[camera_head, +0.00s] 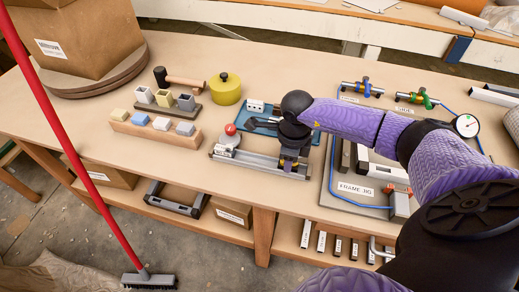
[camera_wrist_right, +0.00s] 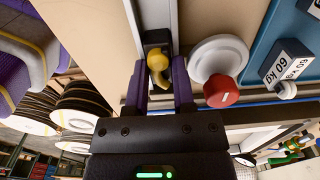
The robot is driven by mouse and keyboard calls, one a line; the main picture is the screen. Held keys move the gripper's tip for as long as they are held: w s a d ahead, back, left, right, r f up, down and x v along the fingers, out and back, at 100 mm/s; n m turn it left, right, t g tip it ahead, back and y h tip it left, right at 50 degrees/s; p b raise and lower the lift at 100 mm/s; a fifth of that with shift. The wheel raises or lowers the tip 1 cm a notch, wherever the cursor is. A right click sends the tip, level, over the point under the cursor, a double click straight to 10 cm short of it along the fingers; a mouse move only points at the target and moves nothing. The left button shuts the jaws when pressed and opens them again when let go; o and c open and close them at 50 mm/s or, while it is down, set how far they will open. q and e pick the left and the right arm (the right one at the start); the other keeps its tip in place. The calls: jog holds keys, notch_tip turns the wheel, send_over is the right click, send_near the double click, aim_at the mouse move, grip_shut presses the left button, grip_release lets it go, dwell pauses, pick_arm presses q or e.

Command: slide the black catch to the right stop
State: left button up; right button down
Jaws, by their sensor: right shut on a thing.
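My right gripper (camera_head: 289,168) is lowered over the right part of a grey metal rail (camera_head: 240,160) on the bench. In the right wrist view its two purple fingers (camera_wrist_right: 162,82) stand on either side of a black catch (camera_wrist_right: 156,40) with a yellow knob-like part. The gripper is shut on this catch, which sits against the rail. In the head view the gripper hides most of the catch, and I cannot tell its gap to the right stop. My left gripper is not in view.
A red knob (camera_head: 230,129) on a pale round disc stands at the rail's left part. A blue tray (camera_head: 262,124) with weights lies behind. The grey FRAME board (camera_head: 353,201) with blue tubing is to the right. A wooden block rack (camera_head: 150,132) stands left.

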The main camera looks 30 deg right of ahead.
jog(key=shift+s+d+p, duration=0.4)
jog(key=shift+s+d, duration=0.15)
jog(key=shift+s, duration=0.1)
jog(key=shift+c, duration=1.9)
grip_release()
jog(key=shift+d, duration=0.1)
jog(key=shift+c, duration=1.3)
jog(key=shift+r, duration=0.1)
